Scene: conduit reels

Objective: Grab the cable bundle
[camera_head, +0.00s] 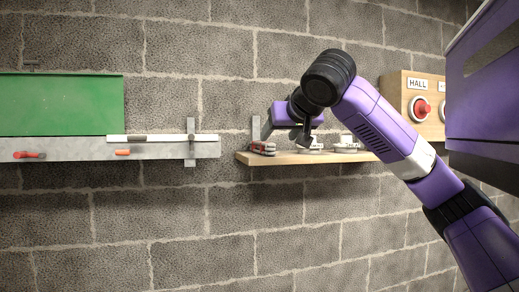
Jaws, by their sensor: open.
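A wooden shelf (300,158) is fixed to the block wall, with several small items on it. A small grey and reddish item (263,148) lies near the shelf's left end. A pale, low item (346,146) lies further right, and another pale item (313,147) lies beneath my gripper. I cannot tell for sure which of these is the cable bundle. My gripper (304,138) is over the shelf, its dark fingers pointing down just above or in front of the middle pale item. It is open and appears empty. The wrist hides part of the shelf's back.
A grey metal rail (70,150) on the left holds red and orange handled tools, with a green panel (60,104) above it. A wooden board (397,84) labelled HALL carries a red button (421,109) at the right. The wall below the shelf is clear.

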